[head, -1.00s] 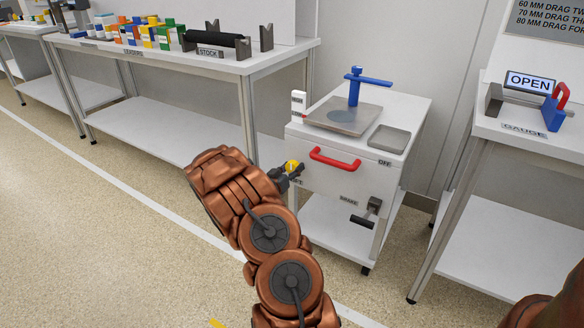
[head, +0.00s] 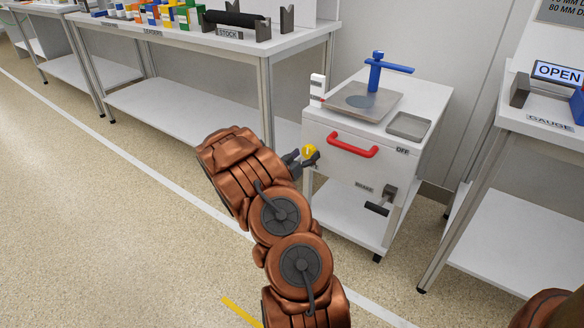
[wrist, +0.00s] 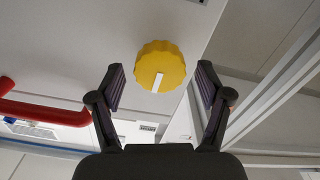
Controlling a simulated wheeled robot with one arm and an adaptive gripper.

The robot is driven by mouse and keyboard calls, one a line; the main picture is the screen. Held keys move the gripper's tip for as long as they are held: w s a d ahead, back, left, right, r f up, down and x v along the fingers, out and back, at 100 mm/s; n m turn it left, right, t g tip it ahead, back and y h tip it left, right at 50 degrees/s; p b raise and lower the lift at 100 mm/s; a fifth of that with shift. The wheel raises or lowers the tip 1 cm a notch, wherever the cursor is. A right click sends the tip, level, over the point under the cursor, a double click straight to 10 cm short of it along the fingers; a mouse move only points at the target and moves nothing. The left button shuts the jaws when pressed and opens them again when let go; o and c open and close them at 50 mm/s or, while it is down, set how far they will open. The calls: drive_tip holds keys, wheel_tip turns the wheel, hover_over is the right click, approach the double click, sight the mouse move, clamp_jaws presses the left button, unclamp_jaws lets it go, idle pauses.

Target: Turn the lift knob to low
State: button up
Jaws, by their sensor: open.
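The yellow lift knob (head: 308,151) is on the front left of the white cart. In the wrist view the knob (wrist: 160,66) is round with a scalloped edge, and a white pointer mark runs from its middle toward the picture's bottom. My gripper (wrist: 160,85) is open, with one finger on each side of the knob's lower part and a visible gap on both sides. I cannot tell how deep the fingertips reach around it. In the head view my gripper (head: 304,157) is at the knob, partly hidden by my wrist. The labels around the knob are not readable.
A red handle (head: 352,146) is right of the knob, also close at left in the wrist view (wrist: 40,112). A brake lever (head: 381,203) is lower on the cart front (head: 340,170). A blue post (head: 376,72) stands on top. Benches stand on both sides.

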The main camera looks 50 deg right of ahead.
drive_tip(key=a, duration=1)
drive_tip(key=shift+s, duration=0.2)
idle(0.5)
